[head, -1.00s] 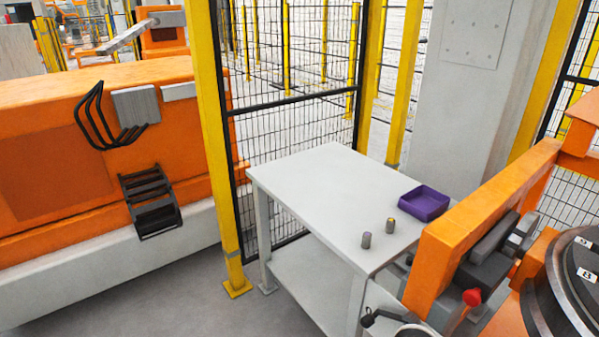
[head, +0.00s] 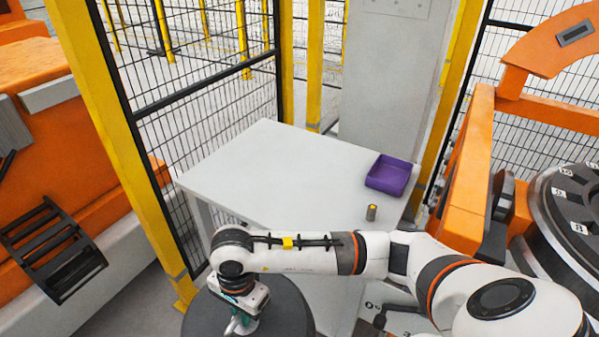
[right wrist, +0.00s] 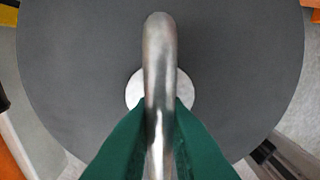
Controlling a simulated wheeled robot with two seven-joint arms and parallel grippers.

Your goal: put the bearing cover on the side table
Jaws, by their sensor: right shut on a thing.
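The bearing cover (head: 285,309) is a dark grey round disc at the bottom of the head view, cut off by the lower edge. In the right wrist view the cover (right wrist: 75,75) fills most of the picture, with a bent metal bar handle (right wrist: 160,60) rising from a pale round base. My right gripper (head: 241,324) is shut on this handle from above, its green fingers (right wrist: 160,150) on both sides of the bar. The side table (head: 270,165) has a light grey top. The cover and my right arm hide its near part. My left gripper is not in view.
A purple tray (head: 390,177) stands at the table's right far side. The table's left and middle are bare. A yellow post (head: 125,140) and mesh fence border the left; an orange frame (head: 465,165) stands right.

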